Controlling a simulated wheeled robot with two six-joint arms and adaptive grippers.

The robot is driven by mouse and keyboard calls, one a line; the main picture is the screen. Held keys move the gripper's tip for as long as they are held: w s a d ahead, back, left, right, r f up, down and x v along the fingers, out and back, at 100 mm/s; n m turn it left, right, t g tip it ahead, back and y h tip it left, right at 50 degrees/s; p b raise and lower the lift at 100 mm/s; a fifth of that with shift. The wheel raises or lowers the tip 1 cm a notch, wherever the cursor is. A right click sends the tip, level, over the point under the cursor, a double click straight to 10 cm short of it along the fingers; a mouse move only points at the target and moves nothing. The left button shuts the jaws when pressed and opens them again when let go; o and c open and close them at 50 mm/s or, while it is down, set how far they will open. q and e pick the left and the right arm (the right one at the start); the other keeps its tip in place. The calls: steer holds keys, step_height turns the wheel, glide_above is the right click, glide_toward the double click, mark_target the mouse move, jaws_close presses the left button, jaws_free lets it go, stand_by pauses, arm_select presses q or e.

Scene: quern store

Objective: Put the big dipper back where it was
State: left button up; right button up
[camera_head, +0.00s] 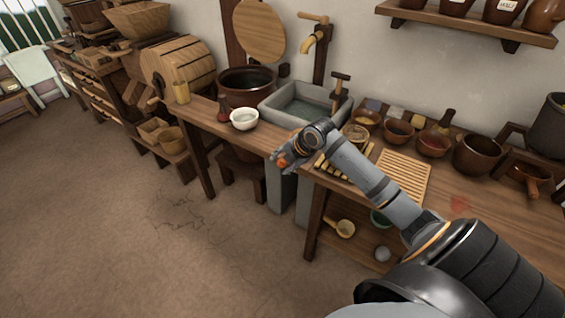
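A pale wooden dipper-like vessel (345,229) with a handle lies on the lower shelf under the right-hand table. A brown vessel (530,173) with a handle stands at the right end of the tabletop. I cannot tell which, if either, is the big dipper. My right gripper (282,159) is at the front edge between the sink and the table, with the forearm reaching in from the lower right. Its fingers are small and dark here, so I cannot tell whether they are open or hold anything. My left gripper is not in view.
A stone sink (305,106) is behind my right gripper. A white bowl (244,119) and a red-brown bottle (223,108) stand left of it. Several brown bowls (398,131) line the table's back, behind a slatted board (404,176). The floor (130,240) at left is clear.

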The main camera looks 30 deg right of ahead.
steer(key=shift+r, duration=0.25)
steer(key=p+v, duration=1)
steer(key=v, duration=0.2)
stand_by(0.5)
